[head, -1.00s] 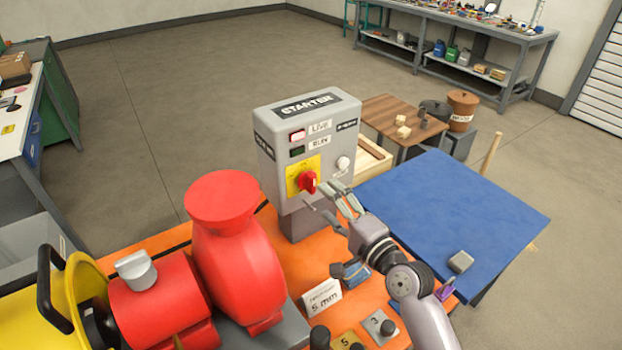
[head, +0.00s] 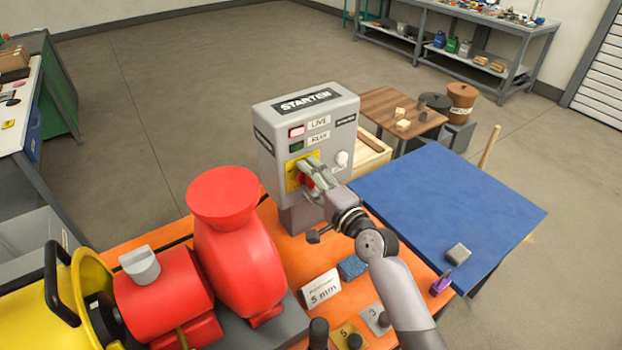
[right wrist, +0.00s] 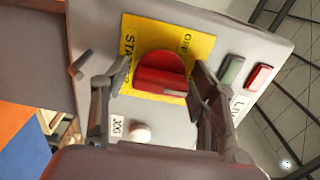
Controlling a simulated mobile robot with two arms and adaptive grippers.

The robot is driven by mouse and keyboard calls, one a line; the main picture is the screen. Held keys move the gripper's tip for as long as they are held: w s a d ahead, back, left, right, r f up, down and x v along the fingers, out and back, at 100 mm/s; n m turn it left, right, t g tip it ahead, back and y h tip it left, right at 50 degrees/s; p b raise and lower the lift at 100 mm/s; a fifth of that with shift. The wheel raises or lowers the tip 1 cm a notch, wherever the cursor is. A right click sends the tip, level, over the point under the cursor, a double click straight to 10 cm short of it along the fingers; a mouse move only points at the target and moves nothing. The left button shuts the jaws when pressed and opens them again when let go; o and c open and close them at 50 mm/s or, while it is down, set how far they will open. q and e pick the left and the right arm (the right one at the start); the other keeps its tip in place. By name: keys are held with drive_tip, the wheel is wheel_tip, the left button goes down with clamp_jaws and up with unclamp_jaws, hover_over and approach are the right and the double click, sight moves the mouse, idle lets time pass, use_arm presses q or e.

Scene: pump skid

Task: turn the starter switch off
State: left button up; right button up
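The grey starter box (head: 318,110) stands on the orange skid. Its red rotary switch (right wrist: 160,75) sits on a yellow plate (right wrist: 200,42), which also shows in the head view (head: 292,178). My right gripper (head: 306,172) is at the switch and partly covers it in the head view. In the right wrist view its fingers (right wrist: 158,85) are spread, one on each side of the red knob. I see small gaps, and no firm grip on it. My left gripper is not in view.
The LIVE lamp (head: 296,132) is bright red; the RUN lamp (head: 297,147) is dark green. A white knob (head: 342,158) is right of the switch. The red pump (head: 235,245) stands close left. A blue-topped table (head: 450,205) lies to the right.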

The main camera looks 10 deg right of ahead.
drive_tip(key=c, duration=0.9)
drive_tip(key=shift+o, duration=0.2)
drive_tip(key=shift+n, duration=0.4)
drive_tip(key=n, duration=1.3)
drive_tip(key=n+p, duration=0.1)
drive_tip(key=n, duration=0.3)
drive_tip(key=shift+f, duration=0.1)
drive_tip(key=o, duration=1.2)
drive_tip(key=shift+c, duration=0.2)
